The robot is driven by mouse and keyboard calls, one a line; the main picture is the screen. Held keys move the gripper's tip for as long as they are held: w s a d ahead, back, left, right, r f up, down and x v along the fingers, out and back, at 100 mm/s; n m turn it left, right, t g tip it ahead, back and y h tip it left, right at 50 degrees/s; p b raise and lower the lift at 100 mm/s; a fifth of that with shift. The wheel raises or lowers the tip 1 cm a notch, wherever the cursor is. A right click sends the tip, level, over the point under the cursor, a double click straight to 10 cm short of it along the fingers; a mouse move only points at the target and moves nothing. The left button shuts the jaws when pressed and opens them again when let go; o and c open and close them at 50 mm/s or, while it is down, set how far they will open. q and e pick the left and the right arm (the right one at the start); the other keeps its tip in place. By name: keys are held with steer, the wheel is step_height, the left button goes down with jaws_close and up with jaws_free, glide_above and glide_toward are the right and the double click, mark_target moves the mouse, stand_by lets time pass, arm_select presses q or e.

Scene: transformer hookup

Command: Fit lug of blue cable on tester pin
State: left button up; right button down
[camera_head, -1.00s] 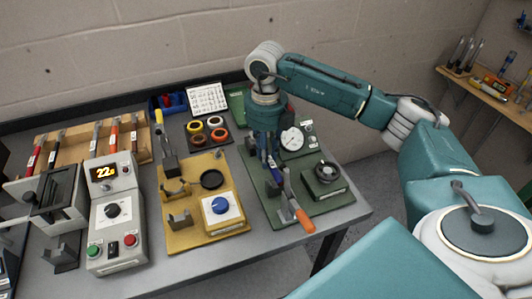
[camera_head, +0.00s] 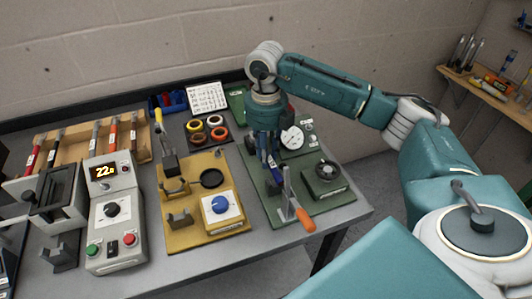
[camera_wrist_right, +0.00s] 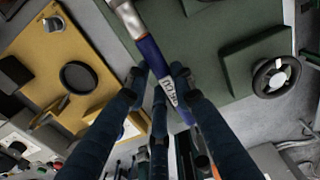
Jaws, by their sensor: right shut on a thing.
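My right gripper (camera_head: 268,157) points down over the green board (camera_head: 315,205) at the right of the bench. In the right wrist view the right gripper (camera_wrist_right: 163,72) is shut on the blue cable's end (camera_wrist_right: 155,62), a dark blue sleeve with a white label. A silver metal piece, seemingly the lug (camera_wrist_right: 127,17), sticks out beyond the fingers toward the top left. The sleeve lies tilted across the fingertips. The gripper and arm hide part of the board, and I cannot make out the tester pin. My left gripper is out of view.
The green board carries a dial gauge (camera_head: 292,138), a round black fitting (camera_head: 327,171) and a lever with an orange handle (camera_head: 305,220). A yellow board (camera_head: 188,238) with a blue knob (camera_head: 220,205) is to its left. A grey control box (camera_head: 115,235) stands farther left.

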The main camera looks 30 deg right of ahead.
steer(key=shift+f+b, duration=0.6)
steer(key=shift+f, duration=0.3)
steer(key=c, duration=1.4)
jaws_free()
steer(key=shift+r, duration=0.1)
steer(key=shift+r+p, duration=1.7)
steer(key=shift+r, duration=0.75)
